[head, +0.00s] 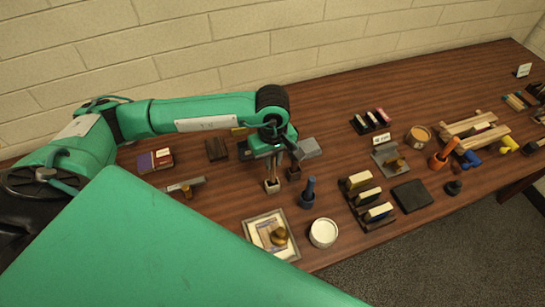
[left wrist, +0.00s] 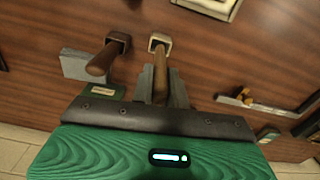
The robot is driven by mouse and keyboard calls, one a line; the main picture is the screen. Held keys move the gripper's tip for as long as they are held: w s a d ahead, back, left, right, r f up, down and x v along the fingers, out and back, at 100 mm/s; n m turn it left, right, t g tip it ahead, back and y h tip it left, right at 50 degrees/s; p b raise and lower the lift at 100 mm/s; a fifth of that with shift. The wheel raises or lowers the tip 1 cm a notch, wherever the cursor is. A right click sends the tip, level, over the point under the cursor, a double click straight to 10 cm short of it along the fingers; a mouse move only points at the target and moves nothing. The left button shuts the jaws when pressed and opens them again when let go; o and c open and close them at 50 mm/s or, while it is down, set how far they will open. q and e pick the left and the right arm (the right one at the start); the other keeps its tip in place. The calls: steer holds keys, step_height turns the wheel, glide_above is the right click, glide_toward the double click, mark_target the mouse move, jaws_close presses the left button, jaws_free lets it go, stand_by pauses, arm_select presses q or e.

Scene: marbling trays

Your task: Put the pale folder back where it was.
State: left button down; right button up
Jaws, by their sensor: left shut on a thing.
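My left gripper (left wrist: 160,88) is shut on an upright, tan wooden-looking handle, which I take for the pale folder (left wrist: 160,62). Its lower end meets a small pale square holder (left wrist: 153,37) and appears to be inside its opening; how deep is hidden. In the head view the left gripper (head: 274,160) points down just above this holder (head: 272,187). A darker brown stick (left wrist: 101,60) stands close beside it in a dark square holder (left wrist: 122,37), apart from the gripper. My right gripper is not in view.
A grey block (head: 310,148) lies just behind the dark holder. A dark blue upright tool (head: 308,190), a round white-topped tub (head: 323,233) and a framed tray (head: 290,251) stand nearer the front edge.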

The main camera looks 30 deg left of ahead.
arm_select(q)
steer(key=shift+f, duration=0.35)
steer(key=shift+f+b, duration=0.3)
steer(key=shift+b, duration=0.2)
steer(key=c, duration=1.4)
jaws_free()
steer(key=shift+r, duration=0.1)
